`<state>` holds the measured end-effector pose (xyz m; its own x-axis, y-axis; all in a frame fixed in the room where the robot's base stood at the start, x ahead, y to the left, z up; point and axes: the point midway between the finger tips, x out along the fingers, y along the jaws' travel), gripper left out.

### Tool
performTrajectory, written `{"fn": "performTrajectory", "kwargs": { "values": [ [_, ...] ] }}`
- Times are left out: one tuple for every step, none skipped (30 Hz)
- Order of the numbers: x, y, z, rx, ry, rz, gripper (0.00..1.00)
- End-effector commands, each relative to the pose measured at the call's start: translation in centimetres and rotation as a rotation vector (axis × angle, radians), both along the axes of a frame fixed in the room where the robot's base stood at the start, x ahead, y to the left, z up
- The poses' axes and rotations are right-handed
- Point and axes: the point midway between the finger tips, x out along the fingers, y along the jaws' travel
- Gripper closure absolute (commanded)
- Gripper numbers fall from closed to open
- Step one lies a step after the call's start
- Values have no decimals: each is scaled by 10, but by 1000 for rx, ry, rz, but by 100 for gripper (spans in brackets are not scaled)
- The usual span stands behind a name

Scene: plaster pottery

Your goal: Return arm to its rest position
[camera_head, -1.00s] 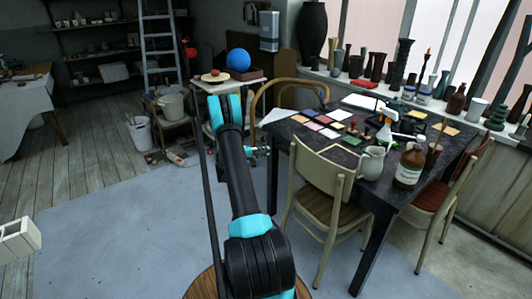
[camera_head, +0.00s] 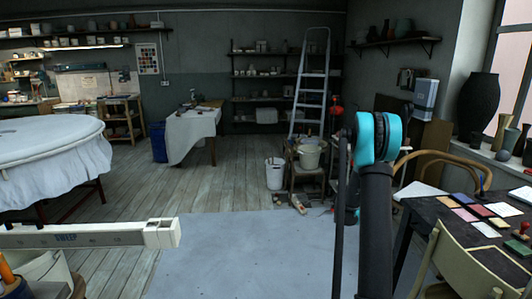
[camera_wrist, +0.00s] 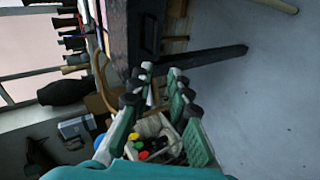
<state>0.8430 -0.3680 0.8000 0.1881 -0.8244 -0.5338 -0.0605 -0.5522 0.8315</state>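My arm (camera_head: 376,220) stands raised in the right part of the head view, with its cyan joint at the top. My gripper (camera_wrist: 157,84) shows in the wrist view, its two green-and-black fingers apart with a gap between them. I see nothing held between the fingers. In the head view I cannot make out the gripper behind my arm.
The dark table (camera_head: 440,212) with coloured tiles and a pale chair (camera_head: 462,262) stand at the right. A white bucket (camera_head: 275,174) and a ladder (camera_head: 310,85) are further back. A cloth-covered round table (camera_head: 50,150) is at the left. The grey floor (camera_head: 240,255) in the middle is clear.

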Motion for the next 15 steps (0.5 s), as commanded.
{"fn": "performTrajectory", "kwargs": {
  "values": [
    [-10, 14, 10, 34, -9, 9, 83],
    [-15, 21, 14, 57, -15, 13, 83],
    [-23, 31, 20, 87, -22, 18, 83],
    [-29, 39, 23, 109, -27, 21, 83],
    [-35, 47, 27, 132, -33, 26, 83],
    [-43, 57, 32, 161, -38, 32, 83],
    [-50, 65, 35, 184, -44, 36, 83],
    [-57, 73, 38, 207, -49, 39, 83],
    [-66, 83, 42, 237, -55, 44, 83],
    [-73, 91, 45, 259, -59, 48, 83],
    [-81, 99, 47, 281, -63, 53, 83],
    [-91, 110, 50, 312, -69, 57, 83],
    [-99, 118, 52, 335, -73, 61, 83],
    [-107, 126, 54, 358, -77, 65, 83],
    [-118, 137, 56, 387, -83, 69, 83]
  ]
}}
